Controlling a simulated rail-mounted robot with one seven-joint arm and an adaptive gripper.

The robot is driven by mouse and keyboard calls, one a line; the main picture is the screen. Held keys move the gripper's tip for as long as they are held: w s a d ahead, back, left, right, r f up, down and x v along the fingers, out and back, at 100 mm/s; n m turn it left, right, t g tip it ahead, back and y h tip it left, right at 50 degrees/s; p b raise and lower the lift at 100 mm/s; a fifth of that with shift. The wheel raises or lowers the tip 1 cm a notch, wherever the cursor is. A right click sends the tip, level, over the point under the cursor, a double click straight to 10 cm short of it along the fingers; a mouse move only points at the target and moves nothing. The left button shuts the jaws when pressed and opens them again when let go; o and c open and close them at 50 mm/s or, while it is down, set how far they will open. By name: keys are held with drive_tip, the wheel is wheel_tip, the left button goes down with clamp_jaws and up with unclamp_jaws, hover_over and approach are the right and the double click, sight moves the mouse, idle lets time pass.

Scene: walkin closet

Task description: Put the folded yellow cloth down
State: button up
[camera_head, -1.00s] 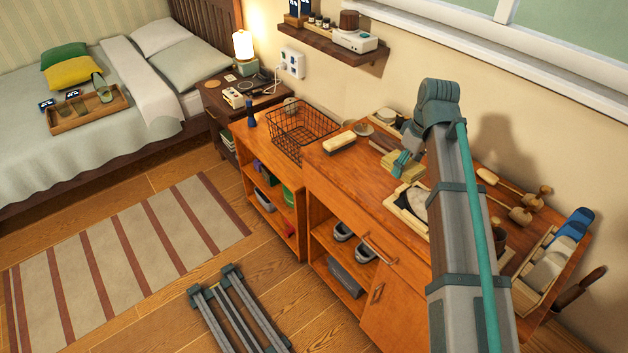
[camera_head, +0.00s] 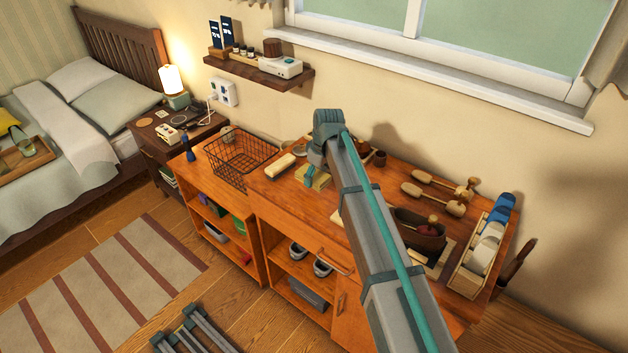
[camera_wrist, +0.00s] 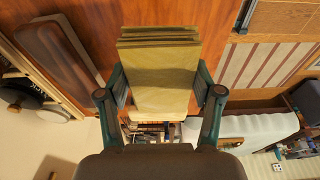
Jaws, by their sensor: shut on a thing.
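The folded yellow cloth (camera_wrist: 160,78) is a flat, layered bundle between the two green-grey fingers of my gripper (camera_wrist: 161,92) in the wrist view. The fingers are shut on its two sides. In the head view my gripper (camera_head: 310,177) is over the orange wooden cabinet top (camera_head: 268,187), with the cloth (camera_head: 321,183) partly hidden by the wrist and fingers. I cannot tell whether the cloth touches the top.
A pale brush or block (camera_head: 281,166) lies just left of the gripper. A wire basket (camera_head: 240,157) stands further left. Wooden shoe trees (camera_head: 436,198) and a rack of blue and white items (camera_head: 483,248) are to the right. My arm hides part of the top.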

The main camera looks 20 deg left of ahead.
sight(314, 177)
drive_tip(key=shift+w+a+f+p, duration=0.3)
drive_tip(key=shift+w+f, duration=0.15)
drive_tip(key=shift+f, duration=0.2)
drive_tip(key=shift+w+a+f+p, duration=0.2)
drive_tip(key=shift+w+a+f, duration=0.15)
drive_tip(key=shift+f, duration=0.3)
drive_tip(key=shift+f+p, duration=0.65)
drive_tip(key=shift+f, duration=0.8)
drive_tip(key=shift+d+f, duration=0.1)
drive_tip(key=o, duration=1)
drive_tip(key=r+b, duration=0.1)
drive_tip(key=r, duration=0.3)
drive_tip(key=d+r+b, duration=0.1)
drive_tip(key=r, duration=0.3)
drive_tip(key=d+r+b, duration=0.1)
drive_tip(key=r, duration=0.3)
drive_tip(key=shift+s, duration=0.35)
